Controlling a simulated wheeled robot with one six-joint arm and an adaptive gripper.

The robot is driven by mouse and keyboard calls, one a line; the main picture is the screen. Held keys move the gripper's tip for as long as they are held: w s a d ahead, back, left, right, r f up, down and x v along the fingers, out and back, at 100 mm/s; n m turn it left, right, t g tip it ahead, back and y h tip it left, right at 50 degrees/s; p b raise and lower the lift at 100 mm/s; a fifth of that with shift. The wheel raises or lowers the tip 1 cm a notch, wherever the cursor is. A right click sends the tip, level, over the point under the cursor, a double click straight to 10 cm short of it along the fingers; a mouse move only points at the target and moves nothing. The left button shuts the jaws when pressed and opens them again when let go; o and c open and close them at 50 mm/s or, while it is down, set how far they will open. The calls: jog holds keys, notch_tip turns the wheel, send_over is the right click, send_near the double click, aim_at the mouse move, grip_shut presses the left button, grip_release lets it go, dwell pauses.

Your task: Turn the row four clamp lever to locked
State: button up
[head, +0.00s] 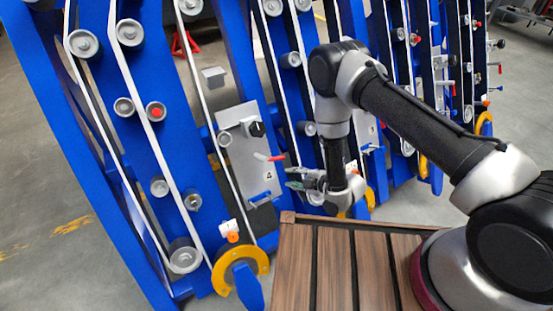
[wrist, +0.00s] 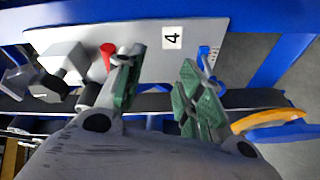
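The row four plate (head: 242,160) is a light grey panel with a label "4" (head: 268,175), and the label also shows in the wrist view (wrist: 172,37). A red-tipped lever (head: 270,157) sticks out of it, and its red end shows left of the label in the wrist view (wrist: 107,55). A small blue-ended part (wrist: 205,55) is right of the label, close to the right finger. I cannot tell which is the clamp lever, or its setting. My gripper (head: 292,179) is beside the plate; in the wrist view its green-padded fingers (wrist: 160,62) are apart and empty.
A black knob (head: 257,129) sits at the plate's top. A yellow-orange ring on a blue part (head: 262,266) is below left. Blue frame bars and belts with rollers surround the plate. A wooden slatted deck (head: 325,262) is below my arm.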

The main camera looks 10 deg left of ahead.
jog(key=n+t+y, duration=0.2)
send_near(278, 159)
jog(key=x, duration=1.1)
jog(key=shift+d+f, duration=0.1)
jog(key=shift+f, duration=0.05)
grip_shut()
